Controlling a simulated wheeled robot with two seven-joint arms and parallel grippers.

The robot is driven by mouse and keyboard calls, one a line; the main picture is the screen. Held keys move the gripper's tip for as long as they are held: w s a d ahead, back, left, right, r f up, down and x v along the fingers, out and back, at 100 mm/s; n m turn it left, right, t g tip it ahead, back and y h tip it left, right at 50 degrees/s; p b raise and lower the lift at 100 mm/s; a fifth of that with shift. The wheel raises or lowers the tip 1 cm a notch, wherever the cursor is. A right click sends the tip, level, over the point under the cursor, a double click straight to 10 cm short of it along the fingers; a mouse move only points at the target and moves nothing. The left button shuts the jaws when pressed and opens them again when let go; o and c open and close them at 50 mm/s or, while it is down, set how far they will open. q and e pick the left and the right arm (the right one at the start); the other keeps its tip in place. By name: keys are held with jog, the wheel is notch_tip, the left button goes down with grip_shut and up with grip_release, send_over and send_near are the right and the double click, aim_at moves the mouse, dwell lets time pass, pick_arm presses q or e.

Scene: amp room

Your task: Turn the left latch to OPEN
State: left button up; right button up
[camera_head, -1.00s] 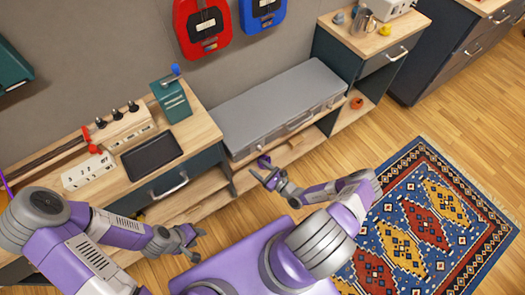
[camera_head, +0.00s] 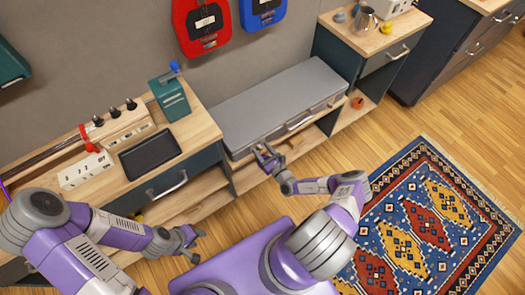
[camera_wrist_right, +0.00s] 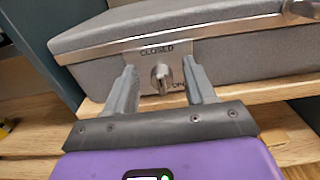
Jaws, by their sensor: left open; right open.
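A long grey case (camera_head: 270,105) lies on the low wooden shelf. In the right wrist view the left latch (camera_wrist_right: 160,78) is a small metal knob, roughly upright, on a plate on the case's front. The plate reads CLOSED above the knob; lettering at its lower right is partly hidden by a finger. My right gripper (camera_wrist_right: 161,88) is open, with one finger on each side of the knob; I cannot tell whether they touch it. In the head view this gripper (camera_head: 266,157) is at the case's front left. My left gripper (camera_head: 190,241) is open and empty, left of my base.
A wooden-topped cabinet with a black tray (camera_head: 150,155), a teal box (camera_head: 170,98) and a white power strip (camera_head: 85,170) stands left of the case. Another cabinet with a metal jug (camera_head: 366,18) stands right. A patterned rug (camera_head: 425,220) covers the floor at right.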

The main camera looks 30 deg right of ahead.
jog(key=shift+c, duration=0.5)
grip_shut()
jog(key=m, duration=0.3)
jog(key=m+b, duration=0.1)
jog(key=m, duration=0.4)
jog(key=shift+d+f+m+b, duration=0.2)
jog(key=shift+d+m+b, duration=0.1)
jog(key=shift+d+b, duration=0.1)
jog(key=m, duration=0.2)
jog(key=m+b, duration=0.1)
jog(key=m, duration=0.1)
jog(key=shift+d+f, duration=0.15)
jog(key=shift+f, duration=0.05)
jog(key=m+b, duration=0.2)
jog(key=m, duration=0.3)
jog(key=shift+f, duration=0.2)
jog(key=shift+m, duration=0.3)
